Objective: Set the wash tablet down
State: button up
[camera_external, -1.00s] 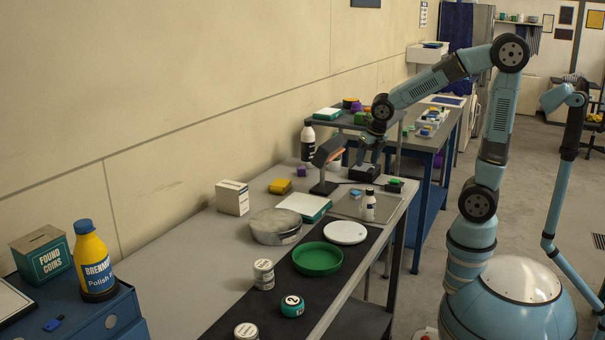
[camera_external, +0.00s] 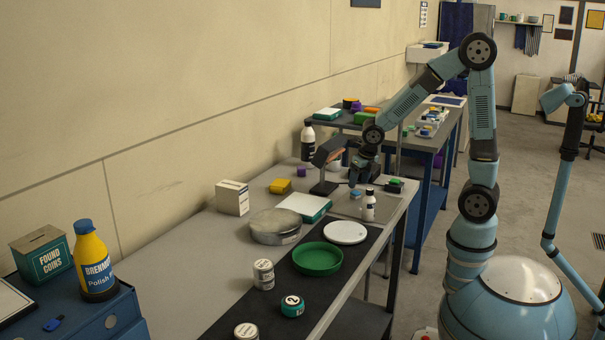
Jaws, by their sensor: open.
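My gripper (camera_external: 357,182) is open and points down, low over the grey mat (camera_external: 345,209) at the far end of the bench. A small bluish-grey piece (camera_external: 356,193) shows right under the fingertips. It may be the wash tablet, but it is too small to be sure, and I cannot tell whether the fingers touch it. A white bottle with a dark cap (camera_external: 368,207) stands close in front and to the right of the gripper.
A small dark holder with a green top (camera_external: 395,183) is to the right. A teal-edged white box (camera_external: 304,207), white plate (camera_external: 345,233) and green dish (camera_external: 317,259) stand nearer.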

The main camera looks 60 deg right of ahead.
aim_at(356, 192)
jog(key=shift+x, duration=2.55)
jog(key=shift+c, duration=0.5)
grip_shut()
jog(key=shift+r, duration=0.1)
